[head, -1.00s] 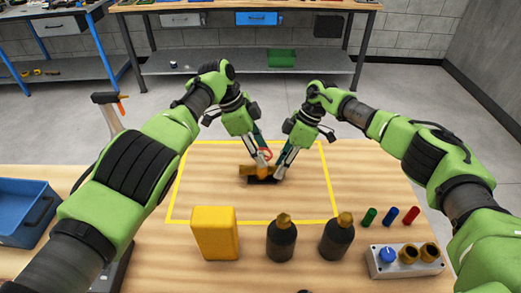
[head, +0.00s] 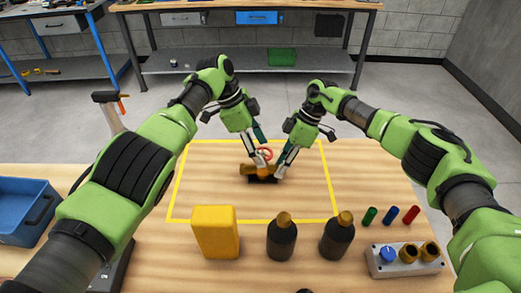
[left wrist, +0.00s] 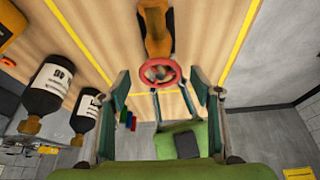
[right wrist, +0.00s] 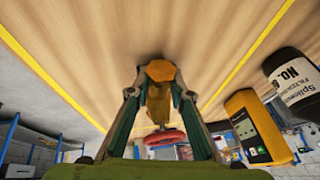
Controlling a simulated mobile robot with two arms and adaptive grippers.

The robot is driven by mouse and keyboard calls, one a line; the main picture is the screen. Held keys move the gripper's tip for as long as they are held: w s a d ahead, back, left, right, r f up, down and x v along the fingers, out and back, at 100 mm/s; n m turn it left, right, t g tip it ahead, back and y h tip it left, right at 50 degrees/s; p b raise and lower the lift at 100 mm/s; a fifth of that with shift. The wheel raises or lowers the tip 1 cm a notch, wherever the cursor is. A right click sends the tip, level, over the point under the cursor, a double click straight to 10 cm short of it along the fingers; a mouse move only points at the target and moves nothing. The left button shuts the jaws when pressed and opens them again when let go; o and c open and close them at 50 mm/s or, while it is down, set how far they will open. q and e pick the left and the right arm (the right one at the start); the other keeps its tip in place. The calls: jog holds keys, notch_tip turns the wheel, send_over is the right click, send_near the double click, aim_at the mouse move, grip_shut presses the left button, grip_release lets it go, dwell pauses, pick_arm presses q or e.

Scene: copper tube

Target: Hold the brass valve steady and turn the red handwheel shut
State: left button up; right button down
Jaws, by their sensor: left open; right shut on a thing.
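The brass valve (head: 247,170) lies on a dark base inside the yellow-taped area, with its red handwheel (head: 267,151) on top. My left gripper (head: 257,146) is open above the handwheel. In the left wrist view the red wheel (left wrist: 146,72) appears between the spread fingertips (left wrist: 161,80), with a gap on each side. My right gripper (head: 277,172) is shut on the valve from the right side. In the right wrist view its fingers (right wrist: 158,92) flank the brass body (right wrist: 157,108), and the handwheel (right wrist: 164,138) shows below it.
A yellow meter (head: 215,232) and two dark bottles (head: 281,238) (head: 337,237) stand near the front. Green, blue and red cylinders (head: 389,215) and a grey fitting block (head: 405,262) are at right. A blue bin (head: 22,205) is at left. The taped area around the valve is clear.

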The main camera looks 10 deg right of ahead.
pick_arm(q)
jog(key=v, duration=1.1)
jog(key=shift+a+f, duration=0.1)
jog(key=s+d+n+t+y, duration=0.35)
jog(key=s+n+t, duration=0.2)
jog(key=n, duration=1.25)
jog(key=x, duration=1.1)
jog(key=shift+s+d+f, duration=0.15)
jog(key=shift+d+f, duration=0.25)
